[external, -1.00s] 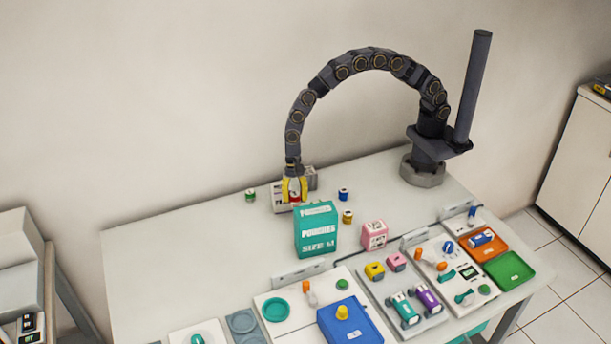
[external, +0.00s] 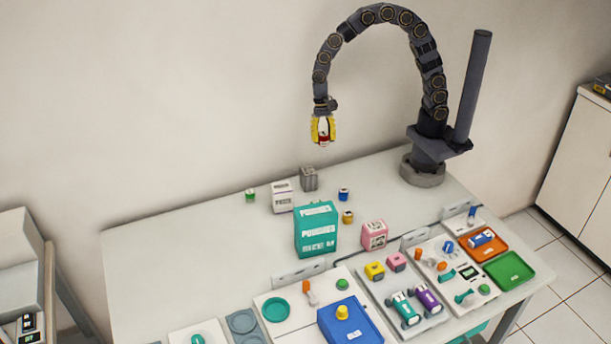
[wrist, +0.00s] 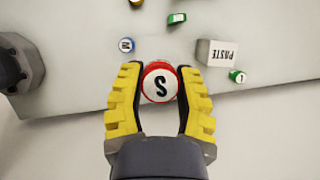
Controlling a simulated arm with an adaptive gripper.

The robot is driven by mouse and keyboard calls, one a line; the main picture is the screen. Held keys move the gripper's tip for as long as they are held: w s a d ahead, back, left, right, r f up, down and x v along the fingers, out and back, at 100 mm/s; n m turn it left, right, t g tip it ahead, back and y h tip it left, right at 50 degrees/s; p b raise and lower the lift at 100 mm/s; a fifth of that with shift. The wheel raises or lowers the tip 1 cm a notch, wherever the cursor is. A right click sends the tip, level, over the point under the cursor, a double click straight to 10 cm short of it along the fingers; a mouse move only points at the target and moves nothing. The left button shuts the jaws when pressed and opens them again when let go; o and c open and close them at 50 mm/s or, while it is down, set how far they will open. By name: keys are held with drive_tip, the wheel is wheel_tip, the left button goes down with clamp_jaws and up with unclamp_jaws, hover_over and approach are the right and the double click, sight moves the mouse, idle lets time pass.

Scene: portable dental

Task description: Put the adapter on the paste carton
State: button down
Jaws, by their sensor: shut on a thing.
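My gripper (external: 323,143) is shut on a round red-and-white piece marked "S", which looks like the adapter; it shows between the yellow fingers in the wrist view (wrist: 160,84). The gripper points down and holds it high above the back of the table. The white paste carton (external: 283,200) stands on the table below and to the left in the external view. The carton's top is bare and apart from my gripper.
A grey ribbed block (external: 309,178) stands just behind the carton. A green jar (external: 250,195), a blue jar (external: 343,194) and a yellow jar (external: 347,217) are around it. The tall teal box (external: 316,230) stands in front. The table's left side is clear.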

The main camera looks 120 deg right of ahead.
drive_tip(key=w+d+f, duration=0.1)
drive_tip(key=w+f, duration=0.3)
drive_tip(key=w, duration=0.4)
hover_over(282, 188)
drive_tip(key=f, duration=0.3)
drive_tip(key=d+f, duration=0.1)
drive_tip(key=f, duration=0.1)
drive_tip(key=shift+s+f, duration=0.15)
drive_tip(key=shift+f, duration=1.7)
drive_tip(key=shift+f, duration=0.1)
drive_tip(key=c, duration=0.8)
unclamp_jaws()
drive_tip(key=shift+o, duration=0.2)
